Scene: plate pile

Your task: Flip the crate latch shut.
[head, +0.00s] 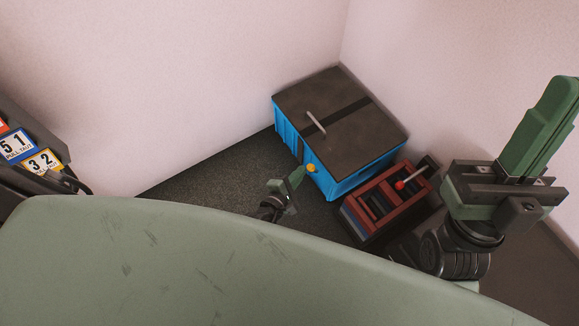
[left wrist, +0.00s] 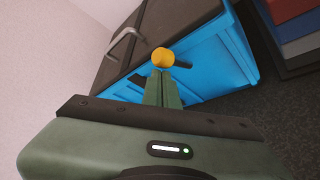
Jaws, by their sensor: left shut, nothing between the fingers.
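The blue crate (head: 352,180) stands in the corner with a dark lid (head: 350,105) lying shut on it and a pale handle on the lid. In the left wrist view the fingers (left wrist: 162,75) hide part of the latch. My right gripper (head: 540,125) points up at the right, away from the crate.
A dark red slotted rack (head: 390,204) with a red-knobbed lever (head: 399,185) stands close to the crate's right. Pink walls close in behind the crate. Number signs (head: 42,162) hang at the far left. Dark floor (head: 215,180) is clear left of the crate.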

